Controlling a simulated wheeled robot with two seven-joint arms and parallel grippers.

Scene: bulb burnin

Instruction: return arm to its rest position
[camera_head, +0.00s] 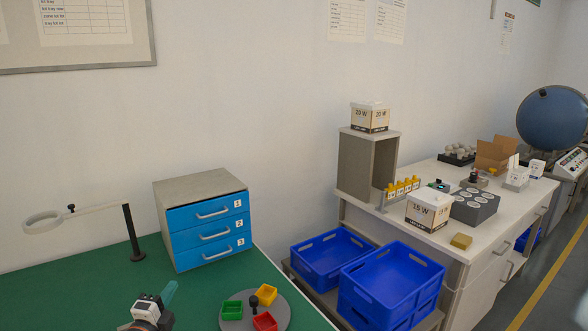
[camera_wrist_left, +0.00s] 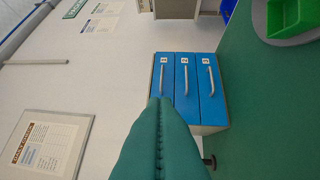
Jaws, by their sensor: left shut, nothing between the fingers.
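My left gripper (camera_head: 170,289) shows at the bottom of the head view, above the green table (camera_head: 80,275). In the left wrist view its teal fingers (camera_wrist_left: 158,112) are pressed together with nothing between them. It points toward the wall side and is apart from the objects on the table. My right gripper is in neither view.
A blue three-drawer cabinet (camera_head: 207,226) stands on the green table, drawers closed. A magnifier lamp (camera_head: 134,240) stands at left. A round tray (camera_head: 284,317) holds green, yellow and red bins. Blue crates (camera_head: 391,283) and a white workbench (camera_head: 460,238) are at right.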

